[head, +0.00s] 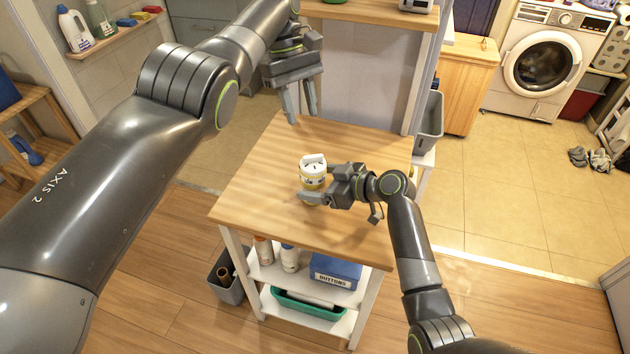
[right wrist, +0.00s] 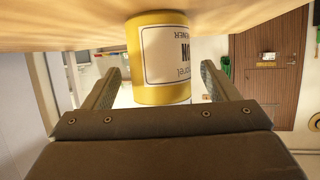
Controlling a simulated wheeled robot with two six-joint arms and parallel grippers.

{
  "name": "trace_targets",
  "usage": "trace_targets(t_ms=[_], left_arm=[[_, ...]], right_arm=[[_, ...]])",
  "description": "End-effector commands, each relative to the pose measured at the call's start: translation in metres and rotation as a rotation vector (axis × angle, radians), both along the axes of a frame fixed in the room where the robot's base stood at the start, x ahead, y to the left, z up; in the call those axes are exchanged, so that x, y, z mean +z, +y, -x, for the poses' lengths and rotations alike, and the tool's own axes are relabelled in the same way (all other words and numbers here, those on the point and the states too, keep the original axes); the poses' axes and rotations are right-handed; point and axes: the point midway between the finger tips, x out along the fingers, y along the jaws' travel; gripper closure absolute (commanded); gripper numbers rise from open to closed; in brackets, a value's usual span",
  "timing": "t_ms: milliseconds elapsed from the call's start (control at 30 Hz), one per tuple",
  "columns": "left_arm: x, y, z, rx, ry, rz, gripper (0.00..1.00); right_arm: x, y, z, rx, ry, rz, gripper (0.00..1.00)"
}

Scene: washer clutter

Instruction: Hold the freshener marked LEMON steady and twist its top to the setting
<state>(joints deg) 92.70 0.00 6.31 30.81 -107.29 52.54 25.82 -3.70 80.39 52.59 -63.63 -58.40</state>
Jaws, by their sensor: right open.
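The freshener (head: 312,172) is a small yellow can with a white top, standing upright on the wooden table (head: 262,170). In the right wrist view the can (right wrist: 160,60) shows yellow with a white label; only part of the lettering shows, ending in "ON". My right gripper (head: 318,184) is at the can's right side with its fingers spread; in the wrist view its open fingers (right wrist: 163,88) lie on either side of the can with gaps. My left gripper (head: 301,120) is above the far part of the table, fingers apart and pointing down, empty, beyond the can.
The table top around the can is clear. Bottles, a blue box marked BUTTONS (head: 335,271) and a green tray (head: 308,305) sit on the shelf below. A grey bin (head: 430,122) stands past the right edge. A washer (head: 545,62) stands at the back right.

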Motion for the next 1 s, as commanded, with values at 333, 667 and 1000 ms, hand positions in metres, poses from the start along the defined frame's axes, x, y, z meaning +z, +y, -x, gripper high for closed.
trace_targets(t_ms=[333,667,1000], left_arm=[[0.0000,-0.0001,0.0000,0.000,0.000,0.000,0.64],[0.0000,-0.0001,0.0000,0.000,0.000,0.000,0.64],[0.0000,-0.0001,0.0001,0.000,0.000,0.000,0.64]], right_arm=[[-0.0048,0.0099,-0.0053,0.000,0.001,0.001,0.19],[-0.0047,0.0096,-0.0051,0.000,0.001,0.000,0.45],[-0.0048,0.0093,-0.0050,0.000,0.001,0.000,0.71]])
